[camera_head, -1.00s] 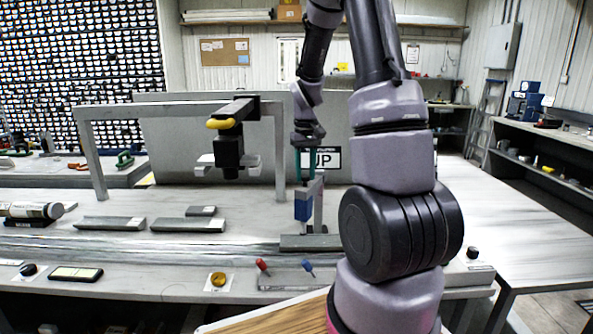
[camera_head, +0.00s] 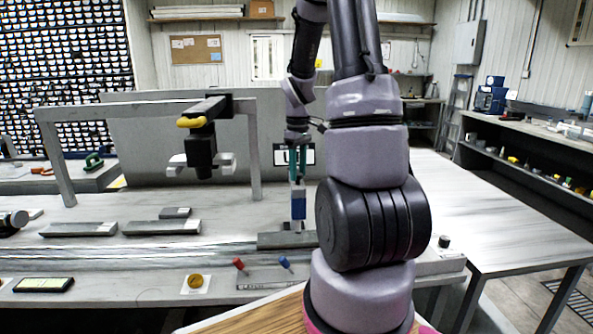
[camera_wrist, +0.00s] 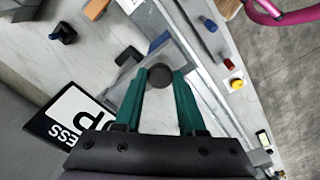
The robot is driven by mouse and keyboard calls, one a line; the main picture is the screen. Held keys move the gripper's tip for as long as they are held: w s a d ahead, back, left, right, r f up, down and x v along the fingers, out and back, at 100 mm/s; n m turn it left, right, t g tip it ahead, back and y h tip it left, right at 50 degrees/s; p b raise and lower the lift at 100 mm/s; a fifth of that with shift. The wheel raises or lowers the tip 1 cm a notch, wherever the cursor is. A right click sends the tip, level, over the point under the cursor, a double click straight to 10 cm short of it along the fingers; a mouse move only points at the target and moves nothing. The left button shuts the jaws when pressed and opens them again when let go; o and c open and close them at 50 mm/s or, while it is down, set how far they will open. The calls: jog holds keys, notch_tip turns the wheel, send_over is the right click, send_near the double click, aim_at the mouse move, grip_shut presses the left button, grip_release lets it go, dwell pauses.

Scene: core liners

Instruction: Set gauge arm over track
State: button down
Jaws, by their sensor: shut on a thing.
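The gauge arm is a pale bar with a blue end block (camera_head: 298,204), on a stand with a dark grey base (camera_head: 285,240) at the right part of the bench. My gripper (camera_head: 297,165) is above the blue block, its green fingers pointing down. In the wrist view the fingers (camera_wrist: 160,80) are closed around a round dark knob (camera_wrist: 160,72), beside the pale bar. The track (camera_head: 110,256) is a pair of pale metal rails along the front of the bench. My arm hides the track's right part. I cannot tell whether the blue block is directly above the rails.
A grey gantry (camera_head: 150,110) with a black hanging tool (camera_head: 201,150) stands to the left. Flat grey bars (camera_head: 160,228) lie behind the track. Red (camera_head: 239,264) and blue (camera_head: 285,263) knobs and a yellow button (camera_head: 195,281) line the front edge.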

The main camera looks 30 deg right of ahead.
jog(key=shift+d, duration=0.15)
jog(key=c, duration=0.5)
grip_release()
notch_tip(320, 180, up, 11)
jog(key=shift+f, duration=0.1)
